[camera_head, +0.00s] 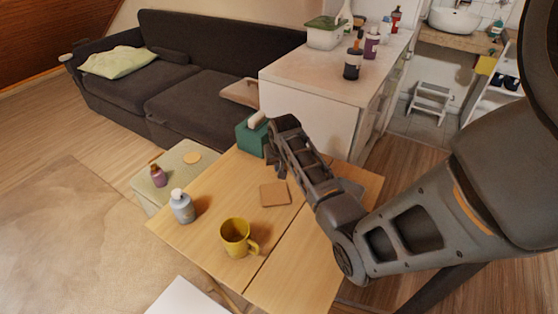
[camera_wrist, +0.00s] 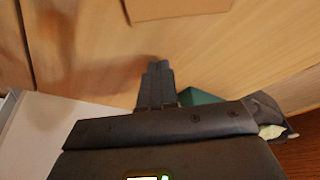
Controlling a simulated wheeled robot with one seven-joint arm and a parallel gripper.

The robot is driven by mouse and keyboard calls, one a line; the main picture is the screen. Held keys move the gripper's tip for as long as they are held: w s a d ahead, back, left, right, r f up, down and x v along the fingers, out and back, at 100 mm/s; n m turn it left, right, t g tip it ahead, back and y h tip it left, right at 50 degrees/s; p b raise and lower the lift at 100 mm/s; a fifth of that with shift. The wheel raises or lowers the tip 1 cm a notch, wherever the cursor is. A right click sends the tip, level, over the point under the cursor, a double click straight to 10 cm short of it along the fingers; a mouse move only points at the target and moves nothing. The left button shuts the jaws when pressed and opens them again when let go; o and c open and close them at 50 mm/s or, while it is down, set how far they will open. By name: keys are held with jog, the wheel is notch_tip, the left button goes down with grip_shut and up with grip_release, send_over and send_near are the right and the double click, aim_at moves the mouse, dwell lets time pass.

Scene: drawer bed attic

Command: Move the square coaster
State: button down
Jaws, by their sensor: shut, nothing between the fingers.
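The square coaster (camera_head: 275,193), flat and brown, lies on the wooden table (camera_head: 205,232) near its middle. In the wrist view the coaster (camera_wrist: 175,8) shows at the top edge, partly cut off. My gripper (camera_head: 275,168) is above the table, just behind the coaster in the head view and apart from it. In the wrist view my gripper's fingers (camera_wrist: 156,82) are together and empty, pointing toward the coaster with bare wood between.
A yellow mug (camera_head: 236,237) and a grey bottle (camera_head: 181,206) stand on the table's front and left. A green tissue box (camera_head: 251,137) stands close by my gripper at the back. A white counter (camera_head: 308,87) rises behind.

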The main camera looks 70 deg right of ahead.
aim_at(283, 188)
jog(key=shift+f, duration=0.5)
jog(key=shift+s+a+r+p, duration=0.1)
jog(key=shift+s+a+p, duration=0.1)
jog(key=shift+s+a, duration=0.25)
jog(key=shift+s+a+f+p, duration=0.1)
jog(key=shift+s+a+p, duration=0.1)
jog(key=shift+a, duration=0.4)
jog(key=shift+s+a+r+p, duration=0.1)
jog(key=shift+s+a+p, duration=0.1)
jog(key=shift+s+a, duration=0.25)
jog(key=shift+w+a, duration=0.1)
jog(key=a+p, duration=0.1)
jog(key=s+p, duration=0.1)
jog(key=a+p, duration=0.1)
jog(key=shift+s+a+r, duration=0.2)
jog(key=shift+a+r, duration=0.05)
jog(key=shift+a, duration=0.1)
jog(key=shift+s+a+f+p, duration=0.1)
jog(key=shift+s+a+p, duration=0.1)
jog(key=shift+a+p, duration=0.15)
jog(key=shift+s+a+f, duration=0.15)
jog(key=shift+s, duration=0.05)
